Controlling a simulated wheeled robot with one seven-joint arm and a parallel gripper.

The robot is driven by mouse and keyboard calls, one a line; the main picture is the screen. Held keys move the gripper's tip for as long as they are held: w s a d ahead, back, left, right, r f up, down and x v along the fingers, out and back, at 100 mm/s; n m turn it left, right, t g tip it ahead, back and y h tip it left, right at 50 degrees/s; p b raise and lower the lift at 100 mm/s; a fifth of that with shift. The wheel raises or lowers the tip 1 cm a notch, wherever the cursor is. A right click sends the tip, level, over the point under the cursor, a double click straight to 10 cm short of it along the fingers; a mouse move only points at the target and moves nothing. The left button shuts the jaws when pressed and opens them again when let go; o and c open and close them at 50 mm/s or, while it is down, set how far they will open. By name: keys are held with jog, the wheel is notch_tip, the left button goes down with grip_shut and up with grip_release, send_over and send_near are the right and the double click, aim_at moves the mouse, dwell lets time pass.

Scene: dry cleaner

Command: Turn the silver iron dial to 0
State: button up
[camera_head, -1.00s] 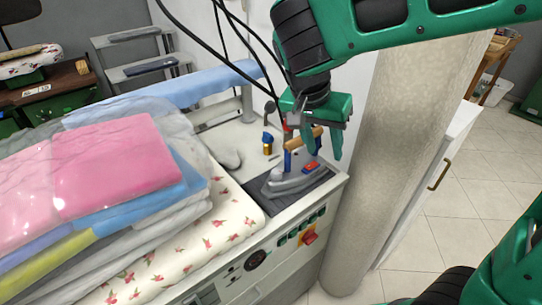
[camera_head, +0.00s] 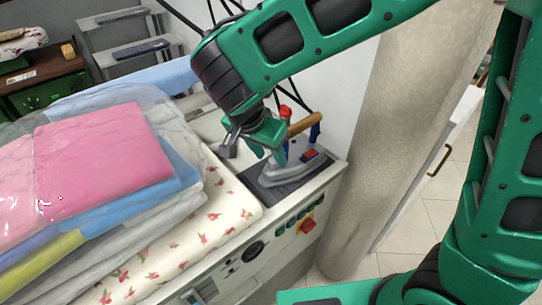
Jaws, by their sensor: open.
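The silver iron (camera_head: 310,163) stands on a dark rest plate (camera_head: 262,187) at the right end of the ironing station. Its wooden handle (camera_head: 304,124) and a red part (camera_head: 286,112) on top show behind my gripper. A small red and blue piece (camera_head: 309,155) sits low on the iron's body. My gripper (camera_head: 267,150) is open, pointing down at the left side of the iron. I cannot tell whether it touches the iron. The dial and its setting cannot be made out.
Bagged folded laundry, pink on top (camera_head: 105,150), is piled on the floral ironing cover (camera_head: 225,210) at left. The station's front has a black knob (camera_head: 255,251) and a red and yellow switch (camera_head: 307,226). A thick pillar (camera_head: 385,150) stands close at right.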

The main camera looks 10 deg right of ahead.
jog(key=shift+x, duration=0.95)
jog(key=c, duration=1.1)
jog(key=shift+o, duration=0.2)
jog(key=shift+n, duration=0.4)
jog(key=shift+s+d+n+t+y, duration=0.15)
jog(key=shift+n+y, duration=0.2)
jog(key=shift+n, duration=0.5)
jog(key=shift+w+d+n+t+y, duration=0.1)
jog(key=shift+n+t+y, duration=0.15)
jog(key=shift+n, duration=0.65)
jog(key=shift+s+d+n+t+y, duration=0.1)
jog(key=shift+n+y, duration=0.3)
jog(key=shift+n, duration=0.45)
